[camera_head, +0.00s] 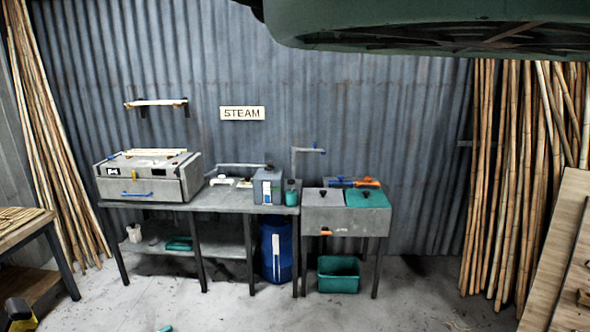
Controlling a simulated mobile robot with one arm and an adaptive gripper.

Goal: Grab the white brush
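I cannot clearly make out the white brush at this distance. Small pale items (222,181) lie on the grey workbench (205,207), between the grey box on its left and the canister on its right. Another small white thing (134,233) is on the bench's lower shelf at the left. They are too small to tell whether one is a brush. My gripper is not in view.
A grey steam box (150,188) and a labelled canister (267,186) stand on the bench. A sink unit (335,221) adjoins it, with a green tub (338,277) below. Cane poles (515,180) lean at right. A wooden table (20,232) is at left. Floor in front is mostly clear.

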